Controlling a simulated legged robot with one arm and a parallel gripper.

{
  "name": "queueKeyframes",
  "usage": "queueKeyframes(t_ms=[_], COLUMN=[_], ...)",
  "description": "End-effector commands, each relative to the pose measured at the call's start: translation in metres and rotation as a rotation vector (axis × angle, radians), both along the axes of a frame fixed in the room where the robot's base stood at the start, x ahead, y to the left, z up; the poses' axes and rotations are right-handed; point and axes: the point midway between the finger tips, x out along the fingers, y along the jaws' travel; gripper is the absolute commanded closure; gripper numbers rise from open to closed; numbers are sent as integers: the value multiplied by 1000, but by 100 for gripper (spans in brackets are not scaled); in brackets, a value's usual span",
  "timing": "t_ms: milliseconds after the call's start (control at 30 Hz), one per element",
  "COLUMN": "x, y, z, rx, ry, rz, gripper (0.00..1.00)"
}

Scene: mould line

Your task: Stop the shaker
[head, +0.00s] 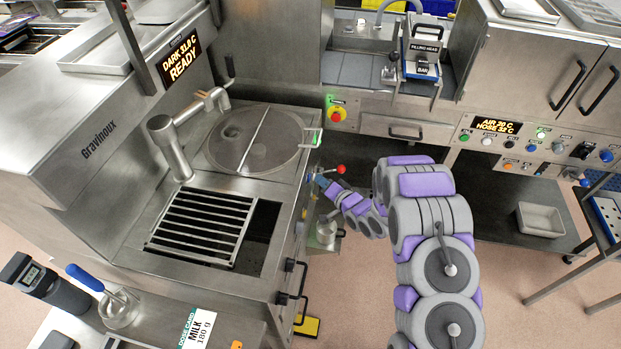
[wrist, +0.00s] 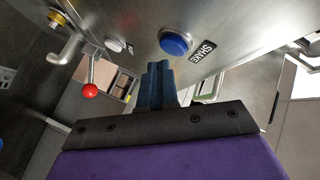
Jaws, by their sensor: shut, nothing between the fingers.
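A blue round button (wrist: 174,43) sits on a steel panel in the wrist view, beside a black label reading SHAKE (wrist: 202,52). My gripper (wrist: 158,68) has its dark blue fingers shut together, empty, with their tips just below the button in the picture. I cannot tell whether they touch it. In the head view my gripper (head: 319,180) is at the right side of the steel Gravinoux machine (head: 103,137). The button cannot be made out there. Any shaking motion cannot be told from these still frames.
A red-knobbed lever (wrist: 90,90) is close to the left of my fingers, and a pale button (wrist: 114,45) is above it. The machine carries a round lidded bowl (head: 255,140) and a slotted grate (head: 203,224). A wash station (head: 400,62) stands behind.

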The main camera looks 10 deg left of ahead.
Motion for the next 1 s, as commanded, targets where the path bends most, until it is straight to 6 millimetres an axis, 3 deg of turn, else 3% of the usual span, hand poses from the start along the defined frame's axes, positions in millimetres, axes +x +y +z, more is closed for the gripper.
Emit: queueKeyframes(t_ms=[533, 1000], x=[-1, -2], y=[-49, -53], z=[1, 1], rx=[0, 0], ry=[1, 0], rz=[-3, 0], gripper=[100, 100])
